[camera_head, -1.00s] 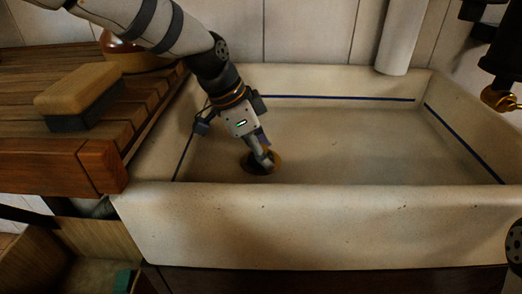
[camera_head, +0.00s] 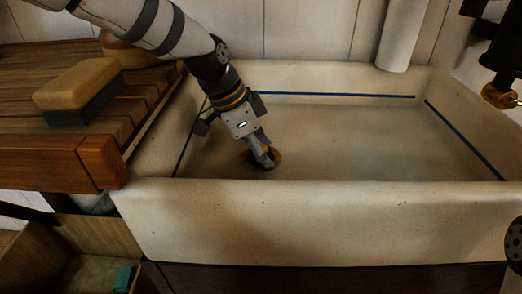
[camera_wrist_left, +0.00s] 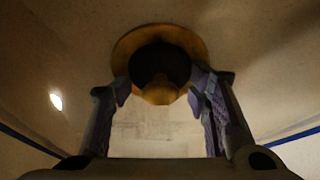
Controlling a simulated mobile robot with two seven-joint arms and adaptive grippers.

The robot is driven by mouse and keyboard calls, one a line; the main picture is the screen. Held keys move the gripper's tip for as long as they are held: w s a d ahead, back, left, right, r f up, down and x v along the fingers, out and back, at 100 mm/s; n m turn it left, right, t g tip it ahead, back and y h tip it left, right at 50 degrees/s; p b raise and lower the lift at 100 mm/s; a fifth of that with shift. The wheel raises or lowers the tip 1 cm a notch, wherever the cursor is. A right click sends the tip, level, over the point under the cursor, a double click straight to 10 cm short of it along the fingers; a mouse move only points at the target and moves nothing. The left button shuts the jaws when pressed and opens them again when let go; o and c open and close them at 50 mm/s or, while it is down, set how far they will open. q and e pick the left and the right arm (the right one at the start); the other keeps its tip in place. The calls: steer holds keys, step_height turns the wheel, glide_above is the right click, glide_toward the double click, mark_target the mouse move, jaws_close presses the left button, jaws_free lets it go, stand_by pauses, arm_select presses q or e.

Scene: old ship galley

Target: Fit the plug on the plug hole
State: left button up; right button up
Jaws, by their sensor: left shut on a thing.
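My left gripper (camera_head: 264,158) reaches down into the pale sink (camera_head: 350,150), just over the plug hole with its brass ring (camera_head: 277,153). In the left wrist view, my left gripper (camera_wrist_left: 160,85) has its two fingers on either side of a dark round plug (camera_wrist_left: 160,62). The brass ring (camera_wrist_left: 128,42) shows around and behind the plug. The plug looks roughly centred over the ring. I cannot tell whether it is seated or held just above the hole. In the head view the fingers mostly hide the plug. My right gripper does not show clearly.
The sink's front wall (camera_head: 320,225) stands close in front of the gripper. A wooden rack (camera_head: 60,150) with a sponge-like block (camera_head: 78,92) is at the left. A white vertical pipe (camera_head: 400,35) stands behind. The sink floor to the right is clear.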

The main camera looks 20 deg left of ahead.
arm_select(q)
steer(key=shift+f, duration=0.1)
steer(key=o, duration=1.4)
